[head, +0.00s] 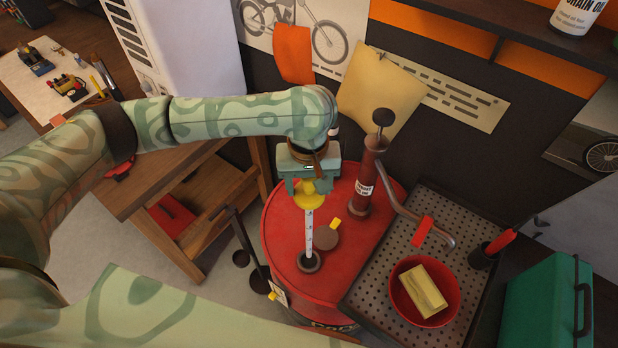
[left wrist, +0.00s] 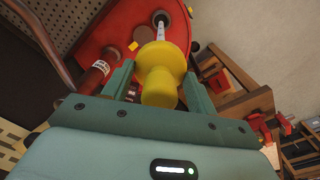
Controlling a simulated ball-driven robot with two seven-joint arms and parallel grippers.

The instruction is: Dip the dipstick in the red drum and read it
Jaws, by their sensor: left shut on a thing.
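The red drum (head: 285,227) stands below my left arm in the head view. The dipstick (head: 309,228) is a white marked stick with a yellow handle. My left gripper (head: 307,184) is shut on the yellow handle, above the drum top. The stick points down, and its lower end meets the dark round opening (head: 308,262) in the drum top; how far it is inside is hidden. In the left wrist view the yellow handle (left wrist: 160,75) sits between the fingers, with the stick running toward the opening (left wrist: 161,18). My right gripper is not in view.
A red hand pump (head: 364,182) with a bent spout stands on the drum. A perforated tray (head: 384,270) holds a red bowl (head: 446,318) with a yellow sponge, right of the drum. A wooden bench (head: 150,185) is at left. A green case (head: 540,305) stands lower right.

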